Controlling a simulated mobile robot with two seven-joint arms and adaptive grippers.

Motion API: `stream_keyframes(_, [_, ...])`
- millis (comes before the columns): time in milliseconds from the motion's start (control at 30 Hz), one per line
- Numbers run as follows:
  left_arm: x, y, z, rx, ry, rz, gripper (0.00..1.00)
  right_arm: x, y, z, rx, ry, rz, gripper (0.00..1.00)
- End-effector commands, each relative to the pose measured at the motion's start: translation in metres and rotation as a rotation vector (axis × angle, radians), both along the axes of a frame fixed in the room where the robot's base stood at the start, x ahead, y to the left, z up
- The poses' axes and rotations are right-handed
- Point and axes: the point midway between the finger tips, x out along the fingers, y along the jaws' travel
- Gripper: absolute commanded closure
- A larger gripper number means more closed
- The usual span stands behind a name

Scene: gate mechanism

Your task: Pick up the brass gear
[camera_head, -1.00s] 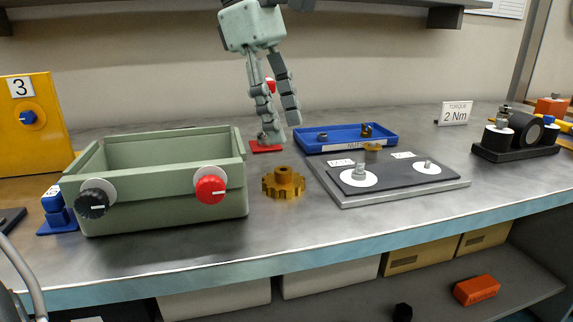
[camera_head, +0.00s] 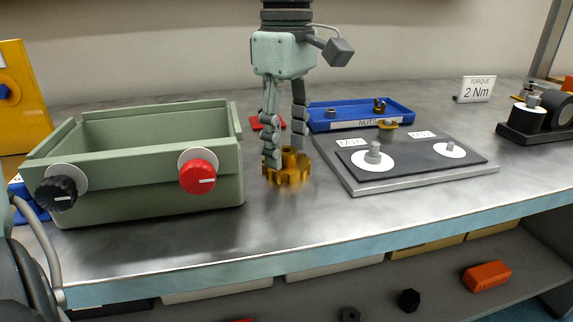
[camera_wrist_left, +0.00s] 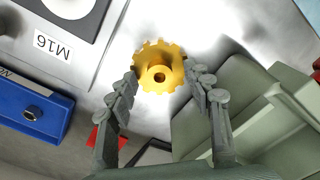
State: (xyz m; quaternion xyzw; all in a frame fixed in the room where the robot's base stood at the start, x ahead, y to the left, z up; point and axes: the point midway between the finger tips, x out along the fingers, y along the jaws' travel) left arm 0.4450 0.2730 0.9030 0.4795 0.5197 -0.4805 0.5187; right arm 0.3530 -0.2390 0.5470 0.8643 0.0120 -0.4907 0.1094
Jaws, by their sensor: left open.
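The brass gear (camera_head: 288,175) lies flat on the metal bench, between the green bin and the grey plate. Its toothed rim and raised hub also show in the left wrist view (camera_wrist_left: 160,66). My left gripper (camera_head: 286,158) points down over it, open. Its fingers stand on either side of the gear, one at the left and one at the right; in the wrist view a gap shows beside the right finger, and I cannot tell whether the left finger touches. The fingers hide part of the gear in the head view. My right gripper is not in view.
The green bin (camera_head: 140,190) with black and red knobs stands close left. The grey plate (camera_head: 440,183) with posts and a second brass part (camera_head: 388,124) lies right. A blue nuts tray (camera_head: 345,115) is behind. The bench in front of the gear is clear.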

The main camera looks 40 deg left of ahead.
Motion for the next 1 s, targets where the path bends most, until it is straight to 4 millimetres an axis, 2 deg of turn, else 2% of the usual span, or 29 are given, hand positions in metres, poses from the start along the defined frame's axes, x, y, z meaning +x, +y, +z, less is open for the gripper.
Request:
stream_keyframes(67, [-0.0002,0.0001,-0.0057,0.000,0.000,0.000,0.49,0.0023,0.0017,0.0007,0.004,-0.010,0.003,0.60])
stream_keyframes(267, [0.0002,0.0000,-0.0055,0.000,-0.001,0.000,0.50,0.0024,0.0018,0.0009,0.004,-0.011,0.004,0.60])
stream_keyframes(667, [0.0001,0.0000,-0.0052,0.000,-0.001,0.000,1.00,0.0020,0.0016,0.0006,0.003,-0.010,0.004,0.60])
stream_keyframes(1000, [0.0005,-0.0002,-0.0038,-0.001,-0.003,0.000,1.00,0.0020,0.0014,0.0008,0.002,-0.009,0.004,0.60])
